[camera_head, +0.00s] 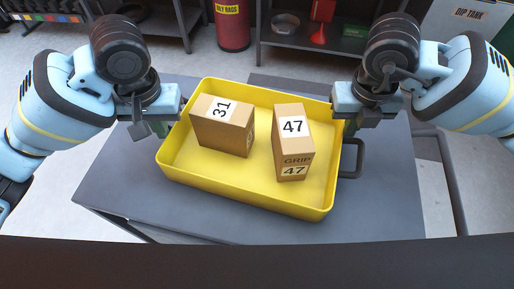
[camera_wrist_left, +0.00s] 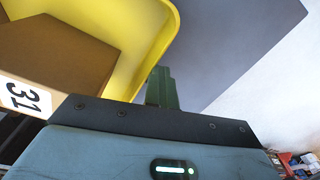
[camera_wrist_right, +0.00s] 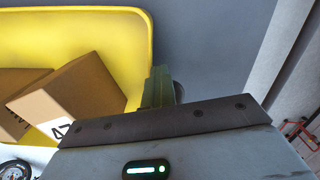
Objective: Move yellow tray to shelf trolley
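The yellow tray (camera_head: 255,190) lies over a grey flat top (camera_head: 120,190), turned slightly in the head view. Whether it rests fully on that top is hard to tell. Two brown boxes stand in it, marked 31 (camera_head: 223,127) and 47 (camera_head: 293,143). My left gripper (camera_head: 158,127) is at the tray's left end; its green finger (camera_wrist_left: 162,88) shows close beside the yellow wall in the left wrist view. My right gripper (camera_head: 348,127) is at the right end; its green finger (camera_wrist_right: 158,87) is beside the wall. Their grip on the walls is hidden.
A dark handle (camera_head: 352,160) sticks out at the right of the grey top. Behind stand a red bin (camera_head: 233,25) and a dark shelf unit (camera_head: 300,48) with a red funnel. A dip tank (camera_head: 468,18) is at the back right. The grey top is bare in front of the tray.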

